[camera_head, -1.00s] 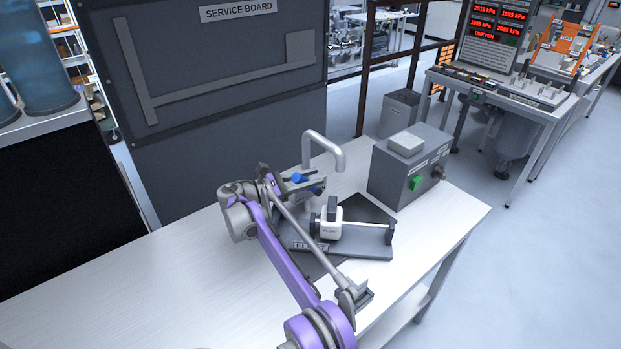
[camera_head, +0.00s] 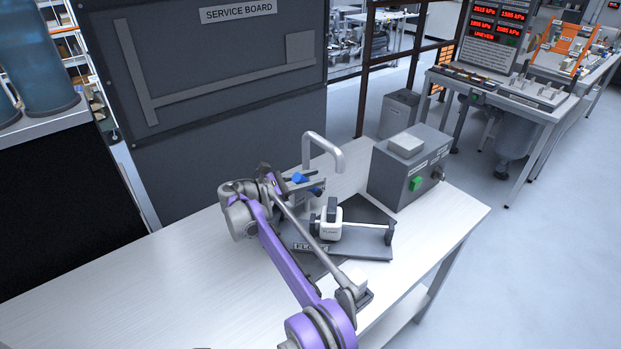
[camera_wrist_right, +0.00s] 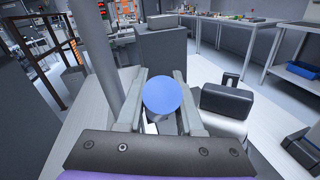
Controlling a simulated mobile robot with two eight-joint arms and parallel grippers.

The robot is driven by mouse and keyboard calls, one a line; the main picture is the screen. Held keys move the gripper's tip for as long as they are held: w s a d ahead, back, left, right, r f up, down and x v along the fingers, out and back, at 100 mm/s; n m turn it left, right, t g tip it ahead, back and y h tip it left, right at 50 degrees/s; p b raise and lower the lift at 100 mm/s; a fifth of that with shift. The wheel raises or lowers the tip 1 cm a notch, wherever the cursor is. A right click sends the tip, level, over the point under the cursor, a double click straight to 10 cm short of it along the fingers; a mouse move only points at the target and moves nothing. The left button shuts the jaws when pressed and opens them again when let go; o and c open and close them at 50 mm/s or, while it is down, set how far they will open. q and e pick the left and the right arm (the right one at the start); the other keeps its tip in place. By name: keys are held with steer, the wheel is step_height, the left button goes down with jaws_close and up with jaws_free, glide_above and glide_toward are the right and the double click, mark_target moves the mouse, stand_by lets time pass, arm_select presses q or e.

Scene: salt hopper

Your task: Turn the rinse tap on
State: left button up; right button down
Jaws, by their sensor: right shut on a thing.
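The rinse tap (camera_head: 334,146) is a grey post with a curved spout, standing at the back of the white table. Its blue handle (camera_head: 300,178) shows beside the post. In the right wrist view the blue knob (camera_wrist_right: 162,97) sits between the two fingers, and the grey post (camera_wrist_right: 98,60) rises just left of them. My right gripper (camera_head: 308,184) is shut on the blue handle; my arm partly hides the tap's lower part. My left gripper is not in view.
A dark stand (camera_head: 370,248) with a white block (camera_head: 328,226) and a rod lies just in front of the tap. A grey box (camera_head: 410,174) with a green switch stands to the right. The table's left part (camera_head: 130,290) is clear.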

steer(key=d+y+p, duration=0.1)
steer(key=w+d+r+g+y+p, duration=0.1)
steer(key=y+p, duration=0.1)
steer(key=shift+w+n+g+y+p, duration=0.3)
steer(key=shift+n, duration=0.1)
steer(key=shift+w+d+g+y+p, duration=0.3)
steer(key=shift+d+g+y+p, duration=0.2)
steer(key=shift+y, duration=0.2)
arm_select(q)
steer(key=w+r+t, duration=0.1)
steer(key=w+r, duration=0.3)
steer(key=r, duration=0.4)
steer(key=shift+p, duration=0.35)
arm_select(e)
steer(key=shift+w+d+f+y, duration=0.15)
steer(key=shift+f+y, duration=0.1)
steer(key=shift+y, duration=0.15)
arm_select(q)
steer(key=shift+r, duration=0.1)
arm_select(e)
steer(key=c, duration=0.5)
jaws_free()
steer(key=shift+c, duration=0.2)
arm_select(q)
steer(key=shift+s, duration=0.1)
arm_select(e)
steer(key=shift+f, duration=0.1)
